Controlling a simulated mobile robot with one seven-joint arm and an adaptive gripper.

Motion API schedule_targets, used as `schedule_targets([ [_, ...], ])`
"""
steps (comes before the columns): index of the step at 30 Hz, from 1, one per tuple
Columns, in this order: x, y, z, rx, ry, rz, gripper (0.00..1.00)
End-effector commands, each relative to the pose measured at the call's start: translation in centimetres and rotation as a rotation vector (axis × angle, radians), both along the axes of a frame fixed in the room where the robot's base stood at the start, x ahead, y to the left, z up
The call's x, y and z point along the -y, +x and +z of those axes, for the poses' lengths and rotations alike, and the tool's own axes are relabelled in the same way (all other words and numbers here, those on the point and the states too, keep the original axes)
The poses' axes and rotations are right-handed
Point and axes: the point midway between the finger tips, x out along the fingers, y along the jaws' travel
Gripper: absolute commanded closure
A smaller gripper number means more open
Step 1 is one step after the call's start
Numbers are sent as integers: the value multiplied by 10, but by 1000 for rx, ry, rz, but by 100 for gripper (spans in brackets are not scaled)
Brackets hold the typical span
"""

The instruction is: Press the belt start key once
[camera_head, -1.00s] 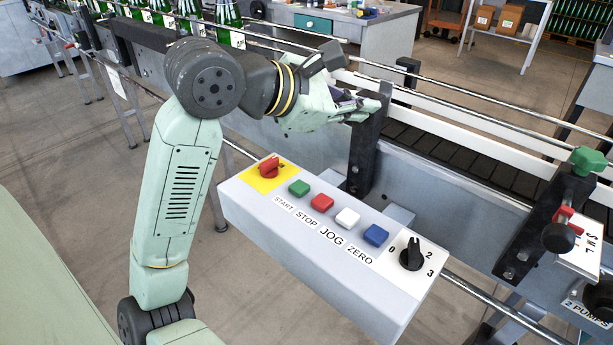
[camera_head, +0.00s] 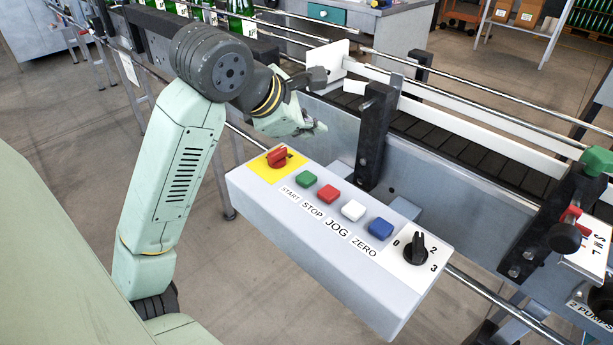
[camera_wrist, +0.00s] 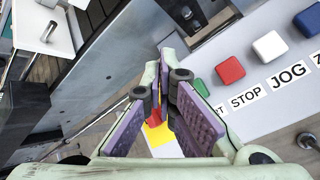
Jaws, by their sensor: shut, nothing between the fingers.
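The green key (camera_head: 307,179), labelled START, sits on the grey control box (camera_head: 310,245), left of the red STOP key (camera_head: 328,193). My gripper (camera_head: 318,129) is shut and empty, above and behind the box's left end, apart from the keys. In the wrist view, my shut fingers (camera_wrist: 171,62) stand to the left of the green key (camera_wrist: 201,87), which shows partly beside the right finger. The START label is partly hidden there. The red key (camera_wrist: 230,71) is in clear view.
A dark upright bracket (camera_head: 373,138) stands behind the box beside the conveyor belt (camera_head: 440,140).

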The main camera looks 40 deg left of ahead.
Motion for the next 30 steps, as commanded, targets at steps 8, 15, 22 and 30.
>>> schedule_targets([
  [8, 0, 0, -44, -1, -4, 0, 100],
  [15, 0, 0, -71, 0, 0, 0, 100],
  [22, 0, 0, -77, 1, 0, -1, 100],
  [30, 0, 0, -76, 1, 0, -1, 100],
])
